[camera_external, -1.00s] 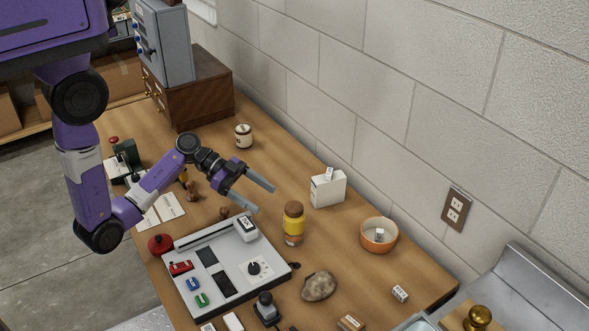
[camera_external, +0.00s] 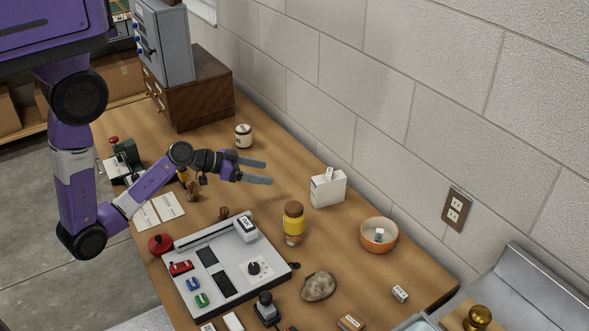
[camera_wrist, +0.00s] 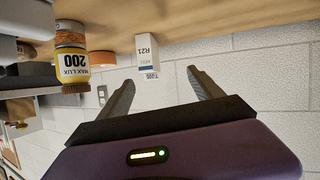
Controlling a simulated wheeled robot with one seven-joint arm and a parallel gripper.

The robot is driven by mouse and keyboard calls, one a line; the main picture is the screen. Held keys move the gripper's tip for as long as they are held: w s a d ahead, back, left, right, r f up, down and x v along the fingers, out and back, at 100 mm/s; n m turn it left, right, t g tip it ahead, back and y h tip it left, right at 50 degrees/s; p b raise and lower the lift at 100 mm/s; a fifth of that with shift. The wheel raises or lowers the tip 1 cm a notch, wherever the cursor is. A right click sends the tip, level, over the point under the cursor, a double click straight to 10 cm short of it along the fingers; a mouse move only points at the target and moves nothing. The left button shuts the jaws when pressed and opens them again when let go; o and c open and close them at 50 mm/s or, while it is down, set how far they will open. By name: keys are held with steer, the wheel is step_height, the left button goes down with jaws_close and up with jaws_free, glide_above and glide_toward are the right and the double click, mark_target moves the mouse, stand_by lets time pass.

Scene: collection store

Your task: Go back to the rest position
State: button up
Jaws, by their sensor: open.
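My gripper (camera_external: 268,172) is open and empty. It is held above the wooden table (camera_external: 315,255), pointing right toward the wall. In the wrist view my gripper (camera_wrist: 160,85) shows both fingers spread apart, with nothing between them. A white box (camera_external: 328,188) with a small label block on top stands beyond the fingertips, apart from them. The box also shows in the wrist view (camera_wrist: 148,48), which looks upside down.
A yellow jar with a cork lid (camera_external: 293,222), an orange bowl (camera_external: 379,235), a rock (camera_external: 319,286) and a grey control panel (camera_external: 222,262) stand on the table. A small jar (camera_external: 243,136) stands near a wooden drawer cabinet (camera_external: 190,95). The block wall (camera_external: 400,120) bounds the far side.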

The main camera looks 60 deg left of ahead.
steer(key=s+a+r+n+t+y, duration=0.2)
steer(key=s+a+r+n+y, duration=0.15)
steer(key=s+y, duration=0.45)
steer(key=s+d+r+h, duration=0.1)
steer(key=s+d+r, duration=0.1)
steer(key=s, duration=0.7)
steer(key=s+d+r+h, duration=0.2)
steer(key=s+d, duration=0.1)
steer(key=s, duration=0.7)
steer(key=shift+d+m, duration=0.4)
steer(key=shift+m, duration=0.05)
steer(key=shift+r, duration=0.1)
